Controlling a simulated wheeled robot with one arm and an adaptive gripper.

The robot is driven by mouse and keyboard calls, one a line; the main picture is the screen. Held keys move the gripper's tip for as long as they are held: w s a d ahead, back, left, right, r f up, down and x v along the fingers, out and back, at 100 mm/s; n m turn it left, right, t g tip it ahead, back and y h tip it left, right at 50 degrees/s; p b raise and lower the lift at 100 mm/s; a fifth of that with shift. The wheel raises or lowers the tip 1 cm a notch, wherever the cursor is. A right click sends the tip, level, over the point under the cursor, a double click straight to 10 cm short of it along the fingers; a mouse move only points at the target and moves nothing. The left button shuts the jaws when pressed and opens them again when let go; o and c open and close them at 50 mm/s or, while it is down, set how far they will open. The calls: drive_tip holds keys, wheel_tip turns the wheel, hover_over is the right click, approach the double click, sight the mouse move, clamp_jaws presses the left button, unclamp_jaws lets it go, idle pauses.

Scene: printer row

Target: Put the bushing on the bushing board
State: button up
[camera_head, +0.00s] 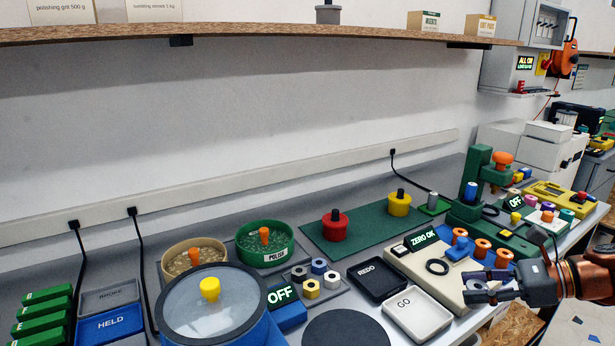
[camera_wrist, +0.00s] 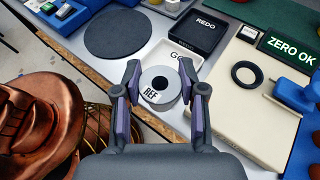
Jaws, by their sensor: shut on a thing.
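My gripper (camera_head: 492,288) is shut on a pale grey ring-shaped bushing marked REF, with a dark centre hole. In the wrist view the bushing (camera_wrist: 157,96) sits between my two fingers (camera_wrist: 159,94), its face towards the camera. It is held over the front edge area of the beige gauge (camera_head: 440,277), left of the gauge in the wrist view. I cannot tell for sure whether this is the bushing board.
The gauge carries a black ring (camera_head: 437,267) and a ZERO OK display (camera_head: 423,240). The white GO tray (camera_head: 417,316) and black REDO tray (camera_head: 377,280) lie to its left. A green press (camera_head: 478,185) stands behind. A dark round mat (camera_head: 345,330) lies bare at the front.

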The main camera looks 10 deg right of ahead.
drive_tip(key=w+a+r+m+t+h+p, duration=0.1)
drive_tip(key=w+a+r+m+t+p, duration=0.2)
drive_tip(key=w, duration=0.6)
drive_tip(key=w+a+r+h+p, duration=0.1)
drive_tip(key=w+a+r+p, duration=0.1)
drive_tip(key=w+a, duration=0.5)
drive_tip(key=w+a+r+m+t+h+p, duration=0.2)
drive_tip(key=w+a+m+h+p, duration=0.3)
drive_tip(key=w+a, duration=0.6)
drive_tip(key=shift+a+r+t+p, duration=0.4)
drive_tip(key=shift+r+p, duration=0.4)
drive_tip(key=shift+r, duration=0.1)
